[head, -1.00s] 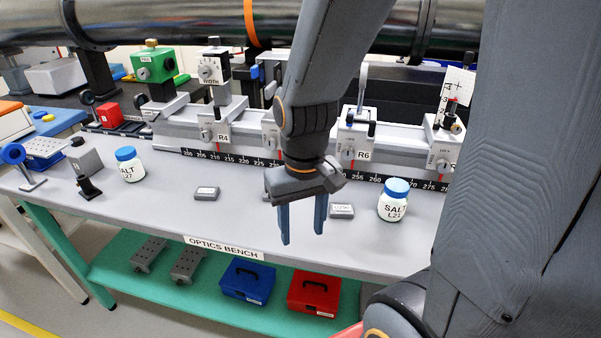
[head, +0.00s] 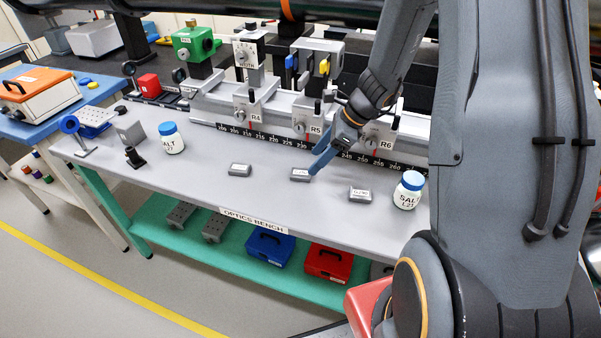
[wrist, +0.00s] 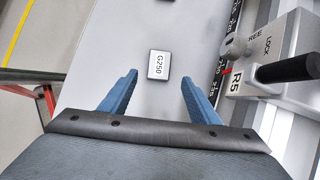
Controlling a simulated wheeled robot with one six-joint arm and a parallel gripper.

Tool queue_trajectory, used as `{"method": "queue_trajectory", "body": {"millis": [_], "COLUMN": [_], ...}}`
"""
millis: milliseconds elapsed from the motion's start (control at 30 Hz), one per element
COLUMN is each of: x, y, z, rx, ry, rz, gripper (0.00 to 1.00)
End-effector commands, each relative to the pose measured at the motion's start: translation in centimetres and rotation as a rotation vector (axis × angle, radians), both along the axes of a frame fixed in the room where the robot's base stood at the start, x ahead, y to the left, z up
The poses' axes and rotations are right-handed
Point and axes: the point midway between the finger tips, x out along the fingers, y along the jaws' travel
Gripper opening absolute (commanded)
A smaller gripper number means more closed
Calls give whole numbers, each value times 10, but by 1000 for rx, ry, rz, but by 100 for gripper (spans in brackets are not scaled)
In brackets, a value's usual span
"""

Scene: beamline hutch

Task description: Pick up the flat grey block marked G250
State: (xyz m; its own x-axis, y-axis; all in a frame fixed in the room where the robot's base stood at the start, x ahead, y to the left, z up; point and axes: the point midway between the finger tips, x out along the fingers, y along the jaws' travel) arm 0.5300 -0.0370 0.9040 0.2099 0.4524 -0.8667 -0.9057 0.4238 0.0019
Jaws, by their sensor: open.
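The flat grey block marked G250 (wrist: 159,65) lies on the bench top in the wrist view, its label readable. It sits ahead of my gripper (wrist: 160,82), roughly centred between the two blue fingers, which are apart and empty. In the head view the middle one of three small grey blocks (head: 300,175) lies just by my fingertips (head: 314,170); its label is too small to read there. My gripper reaches down toward it from the right, in front of the rail.
Other grey blocks lie to the left (head: 240,170) and right (head: 360,194). The rail carriage R5 (wrist: 262,75) stands close on the right in the wrist view.

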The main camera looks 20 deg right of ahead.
Motion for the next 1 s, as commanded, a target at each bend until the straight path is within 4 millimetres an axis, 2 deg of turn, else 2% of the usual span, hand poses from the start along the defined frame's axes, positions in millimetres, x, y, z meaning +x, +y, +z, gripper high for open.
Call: {"method": "queue_trajectory", "body": {"millis": [500, 800, 867, 1000], "x": [11, 12, 12, 12], "y": [30, 31, 31, 31], "z": [-44, -47, -47, -47], "rx": [-2, -2, -2, -3], "ry": [1, -2, -2, -1], "rz": [5, 6, 6, 6], "gripper": [56, 56, 48, 24]}}
